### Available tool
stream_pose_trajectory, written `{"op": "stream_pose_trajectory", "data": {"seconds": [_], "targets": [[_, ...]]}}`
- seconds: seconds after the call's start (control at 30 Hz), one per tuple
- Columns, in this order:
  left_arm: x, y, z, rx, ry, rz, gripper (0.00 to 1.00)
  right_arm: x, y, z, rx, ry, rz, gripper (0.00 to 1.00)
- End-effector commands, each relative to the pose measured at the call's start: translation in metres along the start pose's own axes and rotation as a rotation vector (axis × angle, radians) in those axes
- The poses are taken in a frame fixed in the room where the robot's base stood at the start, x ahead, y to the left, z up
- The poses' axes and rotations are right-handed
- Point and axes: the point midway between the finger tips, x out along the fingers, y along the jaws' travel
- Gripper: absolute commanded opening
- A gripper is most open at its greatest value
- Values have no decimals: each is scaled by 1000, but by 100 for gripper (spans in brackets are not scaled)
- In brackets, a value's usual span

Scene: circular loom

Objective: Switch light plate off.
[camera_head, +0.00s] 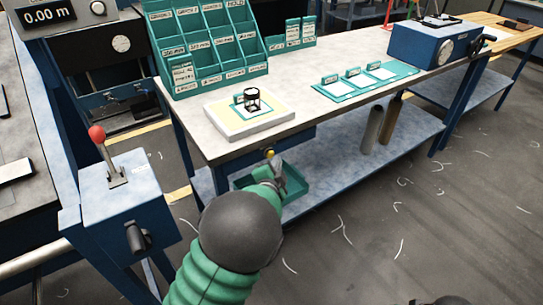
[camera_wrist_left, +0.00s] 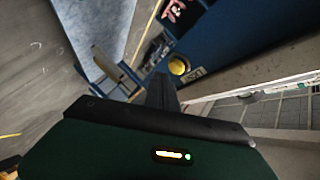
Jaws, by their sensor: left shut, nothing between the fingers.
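The light plate (camera_head: 222,117) lies on the workbench near its front edge, with a pale yellow border and a white middle. A small black-framed loupe-like item (camera_head: 252,101) stands on it. A round yellow button (camera_head: 269,153) is on the blue box under the bench's front edge; the button also shows in the left wrist view (camera_wrist_left: 179,66), beside a small label. My left gripper (camera_head: 279,172) is just below and in front of the button in the head view, shut and empty. Its dark fingers (camera_wrist_left: 160,92) point toward the button in the wrist view, apparently close; contact cannot be told.
A green tray (camera_head: 297,183) sits on the lower shelf behind my left gripper. A green compartment rack (camera_head: 207,45) stands at the back of the bench. A blue stand with a red-knobbed lever (camera_head: 97,134) is at left. The floor at right is open.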

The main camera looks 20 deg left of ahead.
Motion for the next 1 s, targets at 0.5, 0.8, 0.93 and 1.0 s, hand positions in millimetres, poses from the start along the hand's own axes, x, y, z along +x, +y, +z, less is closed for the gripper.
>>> {"op": "stream_pose_trajectory", "data": {"seconds": [0.5, 0.8, 0.93, 1.0], "targets": [[0, 0, 0, 0, 0, 0, 0, 0, 0, 0, 0, 0, 0, 39], [0, -1, 0, 0, 0, 0, 0, 0, 0, 0, 0, 0, 0, 39], [3, -4, 3, 0, -1, -1, 0, -1, 0, 0, 0, 0, 0, 39], [5, -6, 4, 1, 0, 0, 0, -1, 0, 0, 0, 0, 0, 39]]}}
